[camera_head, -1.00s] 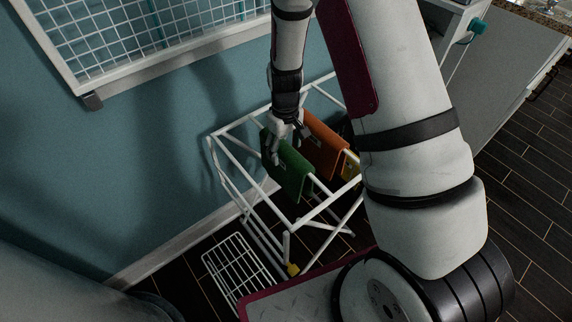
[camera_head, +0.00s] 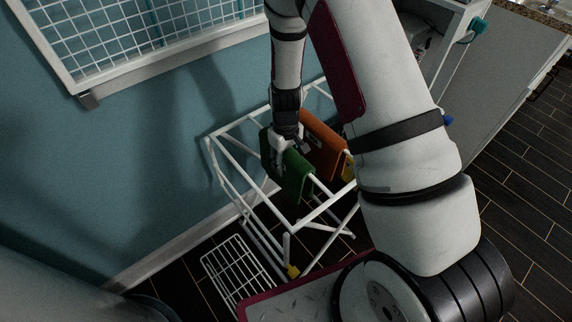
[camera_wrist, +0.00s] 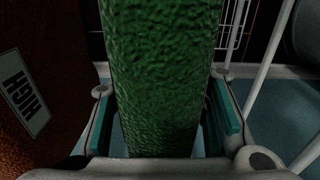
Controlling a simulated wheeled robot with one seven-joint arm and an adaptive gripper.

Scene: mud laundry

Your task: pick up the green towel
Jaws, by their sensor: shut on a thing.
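The green towel (camera_head: 290,174) hangs folded over a bar of the white drying rack (camera_head: 226,150). My gripper (camera_head: 281,158) is at the top of the towel, with its fingers on either side of it. In the wrist view the green towel (camera_wrist: 160,70) fills the space between the teal finger pads of my gripper (camera_wrist: 165,115). The gripper is shut on the towel. The towel's lower part is partly hidden by the rack and by the view angle.
An orange towel (camera_head: 322,146) hangs close beside the green one, and it shows at the left in the wrist view (camera_wrist: 35,120) with a label reading HIGH. A yellow item (camera_head: 349,167) hangs behind it. A white wire grid (camera_head: 238,268) lies low near the rack. The blue wall (camera_head: 130,170) is close at left.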

